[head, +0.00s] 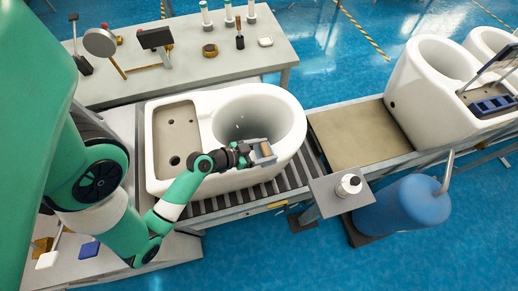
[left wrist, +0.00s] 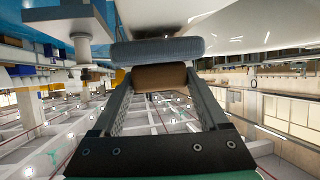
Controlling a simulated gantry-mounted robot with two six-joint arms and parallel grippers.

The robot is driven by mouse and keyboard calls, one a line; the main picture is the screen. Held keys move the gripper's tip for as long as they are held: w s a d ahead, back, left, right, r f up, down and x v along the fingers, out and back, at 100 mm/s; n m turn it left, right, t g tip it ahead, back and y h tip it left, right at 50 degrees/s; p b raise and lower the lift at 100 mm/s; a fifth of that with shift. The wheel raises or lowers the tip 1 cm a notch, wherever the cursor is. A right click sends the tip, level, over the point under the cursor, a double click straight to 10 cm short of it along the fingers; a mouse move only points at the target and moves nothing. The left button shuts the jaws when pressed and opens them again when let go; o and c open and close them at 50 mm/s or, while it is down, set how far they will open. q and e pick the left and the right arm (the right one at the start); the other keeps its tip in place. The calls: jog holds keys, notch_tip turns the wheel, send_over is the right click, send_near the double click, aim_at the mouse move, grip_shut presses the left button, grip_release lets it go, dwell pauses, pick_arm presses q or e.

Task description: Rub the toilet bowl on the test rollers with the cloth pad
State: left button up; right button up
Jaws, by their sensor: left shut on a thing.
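The white toilet bowl (head: 222,103) lies on the test rollers (head: 235,197) in the head view, its round opening to the right and its flat tank deck to the left. My left gripper (head: 259,153) is at the near rim of the opening. It is shut on the brown handle of the cloth pad (head: 268,161). In the left wrist view the grey pad (left wrist: 158,51) lies crosswise beyond the fingertips, close to the white bowl surface (left wrist: 230,22). I cannot tell whether the pad touches the bowl. My right gripper is in neither view.
More toilets (head: 430,90) stand on the conveyor to the right, past a bare tan plate (head: 358,133). A blue tank (head: 402,205) and a small stand with a white bottle (head: 348,186) are at the near right. A tool bench (head: 200,63) is behind.

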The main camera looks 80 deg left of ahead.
pick_arm(q)
jog(key=shift+w+a+p, duration=0.15)
jog(key=shift+w+p, duration=0.3)
jog(key=shift+w, duration=0.9)
jog(key=shift+w+f, duration=0.1)
jog(key=shift+w, duration=0.4)
notch_tip(320, 180, up, 6)
jog(key=p, duration=0.5)
jog(key=shift+p, duration=0.35)
notch_tip(320, 180, up, 3)
jog(key=p, duration=0.2)
jog(key=shift+p, duration=0.35)
